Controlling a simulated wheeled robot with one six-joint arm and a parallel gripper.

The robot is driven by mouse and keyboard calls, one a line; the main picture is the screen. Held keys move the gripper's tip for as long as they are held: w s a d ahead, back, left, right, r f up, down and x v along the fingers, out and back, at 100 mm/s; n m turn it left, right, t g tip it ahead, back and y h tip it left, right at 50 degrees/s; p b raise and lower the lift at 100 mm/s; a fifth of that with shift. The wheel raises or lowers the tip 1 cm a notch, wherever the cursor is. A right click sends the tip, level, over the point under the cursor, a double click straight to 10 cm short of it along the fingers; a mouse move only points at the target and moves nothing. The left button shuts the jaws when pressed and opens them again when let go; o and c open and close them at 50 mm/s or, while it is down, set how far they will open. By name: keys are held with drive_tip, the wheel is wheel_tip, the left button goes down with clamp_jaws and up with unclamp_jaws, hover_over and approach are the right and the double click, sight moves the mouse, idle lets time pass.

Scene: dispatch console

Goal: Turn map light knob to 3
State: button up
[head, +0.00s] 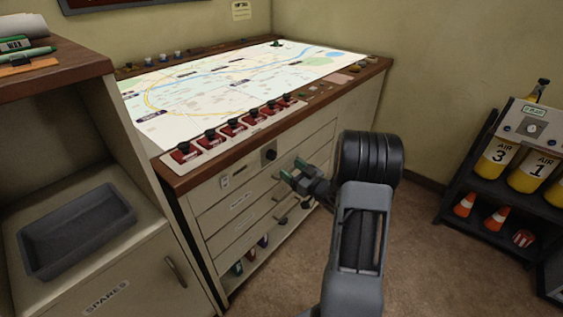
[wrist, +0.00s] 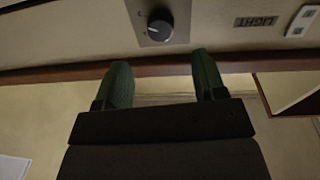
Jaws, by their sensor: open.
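The map light knob (head: 270,155) is a dark round knob on a grey plate, set in the console's front panel below the wooden edge. In the wrist view the knob (wrist: 160,27) is at the top centre, with a pale pointer mark; the scale figures are too small to read. My gripper (head: 292,169) has green fingertips and is open and empty, just in front of and to the right of the knob in the head view. In the wrist view my gripper (wrist: 161,62) has its fingers either side of the knob's line, apart from it.
An upside-down LIGHT label (wrist: 256,21) and a white switch (wrist: 303,22) sit beside the knob plate. Drawers with handles lie below the panel. The map table (head: 220,90) carries a row of red units along its front edge. A shelf with yellow air cylinders (head: 495,157) stands right.

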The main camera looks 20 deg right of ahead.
drive_tip(key=v, duration=0.5)
drive_tip(key=shift+s+d, duration=0.15)
drive_tip(key=shift+s, duration=0.2)
